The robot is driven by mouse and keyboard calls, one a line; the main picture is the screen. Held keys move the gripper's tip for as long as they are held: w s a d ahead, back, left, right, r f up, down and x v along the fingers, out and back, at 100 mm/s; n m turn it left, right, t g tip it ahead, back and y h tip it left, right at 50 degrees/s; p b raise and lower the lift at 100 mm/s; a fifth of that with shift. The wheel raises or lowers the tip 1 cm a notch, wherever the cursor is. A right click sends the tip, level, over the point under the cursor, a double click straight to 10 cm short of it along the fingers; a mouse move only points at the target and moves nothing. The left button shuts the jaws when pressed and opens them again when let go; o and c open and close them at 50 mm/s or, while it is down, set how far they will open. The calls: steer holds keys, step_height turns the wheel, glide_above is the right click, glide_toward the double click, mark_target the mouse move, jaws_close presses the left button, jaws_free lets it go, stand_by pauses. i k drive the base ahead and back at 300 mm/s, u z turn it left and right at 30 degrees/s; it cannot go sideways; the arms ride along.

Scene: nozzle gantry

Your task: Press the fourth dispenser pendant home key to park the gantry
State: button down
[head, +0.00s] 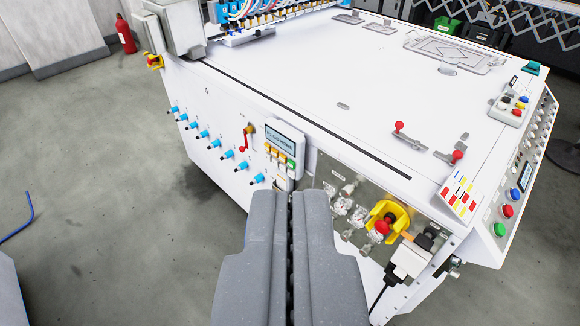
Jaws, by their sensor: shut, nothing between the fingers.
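A white pendant (298,152) with a small dark display (282,140) is mounted on the side of the white machine, in the middle of the head view. Below the display is a row of small keys, several yellow (274,152) and one green (291,163) at the right end. Their labels are too small to read, so I cannot tell which is the home key. My gripper (290,196) is shut and empty, its grey fingers pointing up the picture. Its tips show just below the pendant. I cannot tell how far they are from it.
A yellow-collared red emergency stop (382,222) and clear-covered knobs sit right of my gripper. Blue fittings (228,154) and a red-handled valve (244,143) lie left. A control panel (520,180) stands at far right. The grey floor (110,200) at left is mostly open.

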mark_target(291, 163)
steer(key=u, duration=0.05)
steer(key=k, duration=0.65)
steer(key=z, duration=0.35)
steer(key=i, duration=1.45)
steer(key=u, duration=0.6)
